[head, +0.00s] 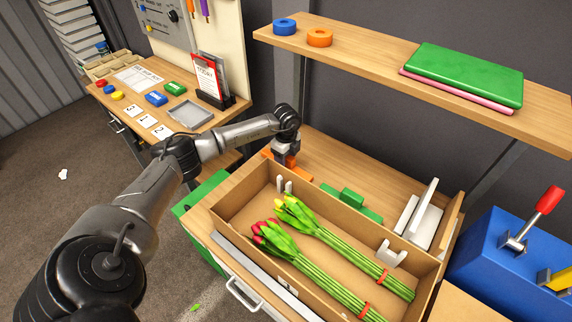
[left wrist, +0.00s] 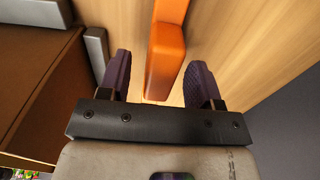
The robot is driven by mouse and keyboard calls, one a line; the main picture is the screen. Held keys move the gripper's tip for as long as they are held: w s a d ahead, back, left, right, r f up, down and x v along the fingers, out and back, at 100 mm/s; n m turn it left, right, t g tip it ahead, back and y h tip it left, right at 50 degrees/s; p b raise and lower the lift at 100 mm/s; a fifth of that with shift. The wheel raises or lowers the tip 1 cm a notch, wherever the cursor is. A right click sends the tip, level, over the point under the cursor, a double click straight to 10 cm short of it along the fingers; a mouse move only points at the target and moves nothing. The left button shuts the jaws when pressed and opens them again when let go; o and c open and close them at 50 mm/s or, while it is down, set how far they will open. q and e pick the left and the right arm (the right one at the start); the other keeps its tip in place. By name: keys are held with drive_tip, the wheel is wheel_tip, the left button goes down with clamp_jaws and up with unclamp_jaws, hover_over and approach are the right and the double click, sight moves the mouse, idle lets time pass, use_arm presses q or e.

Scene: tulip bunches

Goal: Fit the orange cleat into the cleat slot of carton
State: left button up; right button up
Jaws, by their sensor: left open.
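The orange cleat (left wrist: 165,62) lies on the wooden bench behind the carton's left end. In the head view only parts of the orange cleat (head: 300,172) show around my gripper. My left gripper (head: 285,158) is over it, pointing down. In the left wrist view its dark fingers (left wrist: 160,65) are open, one on each side of the cleat's raised block, with gaps visible. The open carton (head: 235,205) holds two tulip bunches, yellow (head: 315,232) and red (head: 290,258). White forked holders stand in it at left (head: 284,185) and right (head: 390,254). My right gripper is out of view.
A green cleat (head: 350,197) lies behind the carton. A white angled bracket (head: 420,215) stands at its right. A blue box with a red-handled lever (head: 505,255) is farther right. A shelf (head: 370,60) overhangs the back. A side desk (head: 130,95) is at left.

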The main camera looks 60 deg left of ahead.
use_arm(q)
drive_tip(key=shift+c, duration=0.2)
drive_tip(key=c, duration=1)
